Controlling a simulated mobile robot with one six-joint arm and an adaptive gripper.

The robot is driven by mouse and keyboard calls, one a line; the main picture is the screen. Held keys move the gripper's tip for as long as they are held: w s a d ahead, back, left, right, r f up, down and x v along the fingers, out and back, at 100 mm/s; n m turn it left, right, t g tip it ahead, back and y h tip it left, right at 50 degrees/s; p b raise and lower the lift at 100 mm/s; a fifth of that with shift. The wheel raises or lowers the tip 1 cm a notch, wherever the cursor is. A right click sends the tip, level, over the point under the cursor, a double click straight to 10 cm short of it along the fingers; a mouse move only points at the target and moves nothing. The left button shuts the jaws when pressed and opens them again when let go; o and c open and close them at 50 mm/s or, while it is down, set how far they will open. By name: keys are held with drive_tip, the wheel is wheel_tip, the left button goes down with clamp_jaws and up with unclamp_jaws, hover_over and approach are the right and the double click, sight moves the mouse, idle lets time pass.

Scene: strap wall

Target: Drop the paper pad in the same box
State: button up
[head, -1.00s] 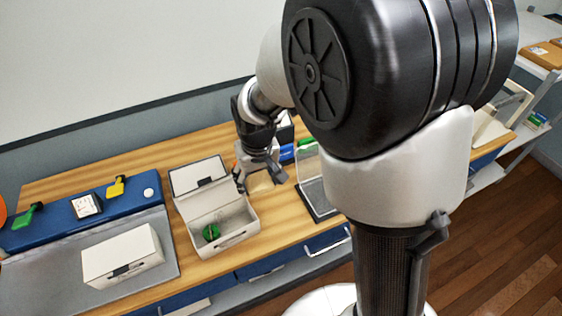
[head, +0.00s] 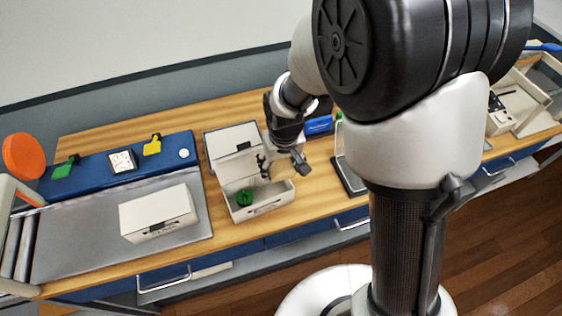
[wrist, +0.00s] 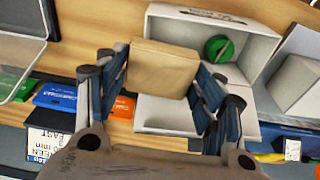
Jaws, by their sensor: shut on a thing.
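My gripper (wrist: 160,72) is shut on the tan paper pad (wrist: 162,66), which sits between its two blue-padded fingers in the wrist view. The open white box (wrist: 262,45) is beyond the pad, with a round green thing (wrist: 219,48) inside. In the head view my gripper (head: 283,165) is above the right part of the open box (head: 262,206); the green thing (head: 245,197) shows in its left part. The pad is hard to make out in the head view.
A closed white box (head: 158,213) stands on the grey mat to the left. A blue panel (head: 100,178) with green and yellow pieces is behind it. A clear-sided stand (head: 350,175) is to the right. Blue and orange packets (wrist: 122,106) lie beside the open box.

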sight(283, 172)
drive_tip(key=o, duration=0.8)
drive_tip(key=r, duration=0.4)
drive_tip(key=s+r, duration=0.1)
drive_tip(key=r, duration=0.7)
drive_tip(key=shift+s+d, duration=0.25)
drive_tip(key=shift+s, duration=0.15)
drive_tip(key=s+d+r+m+t+b, duration=0.1)
drive_tip(key=s+d, duration=0.3)
drive_tip(key=s, duration=0.2)
drive_tip(key=s+d+r+m+t+b, duration=0.1)
drive_tip(key=s+d+b, duration=0.1)
drive_tip(key=s+d, duration=0.2)
drive_tip(key=s+d+r+m+b, duration=0.1)
drive_tip(key=s+d+r+b, duration=0.1)
drive_tip(key=s+d, duration=0.2)
drive_tip(key=shift+s+t, duration=0.4)
drive_tip(key=shift+s, duration=1.45)
